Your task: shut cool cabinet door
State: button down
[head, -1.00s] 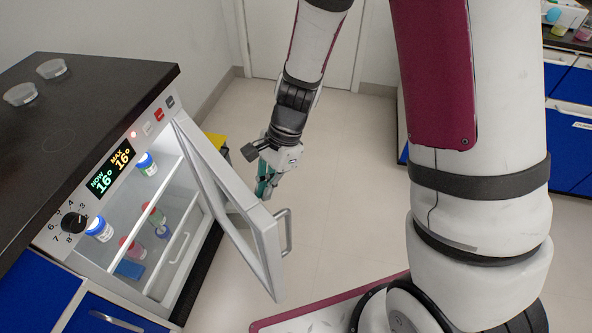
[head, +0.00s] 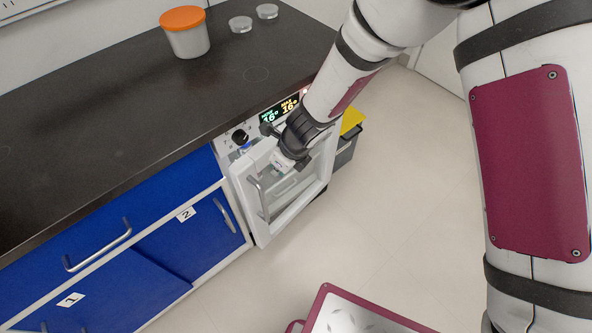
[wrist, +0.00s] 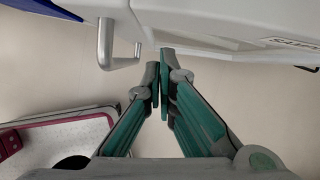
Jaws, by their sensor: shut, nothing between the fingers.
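The cool cabinet (head: 232,144) sits under the black worktop, with a lit display and a dark knob on its front panel. Its white-framed glass door (head: 277,228) is close to the cabinet front but looks slightly ajar. A blue cap (head: 246,147) shows above the door's top edge. The door handle (head: 258,199) is on the door's left side; it also shows in the wrist view (wrist: 106,45). My gripper (head: 285,168) is at the door's upper part, right of the handle. In the wrist view its fingers (wrist: 163,62) are shut and empty, close to the white door (wrist: 205,15); contact is unclear.
Blue drawers and cupboards (head: 180,242) stand left of the cabinet. A yellow-topped bin (head: 351,122) stands to its right. An orange-lidded tub (head: 186,35) and two clear dishes (head: 240,24) are on the worktop. The floor in front (head: 400,220) is clear beyond my base.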

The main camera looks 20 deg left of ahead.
jog(key=shift+w+a+m+t+p, duration=0.15)
jog(key=shift+a+m+p, duration=0.2)
jog(key=shift+a, duration=0.25)
jog(key=shift+w+a+m+t+p, duration=0.1)
jog(key=shift+a+m+t+p, duration=0.1)
jog(key=shift+a+m, duration=0.25)
jog(key=shift+a, duration=0.15)
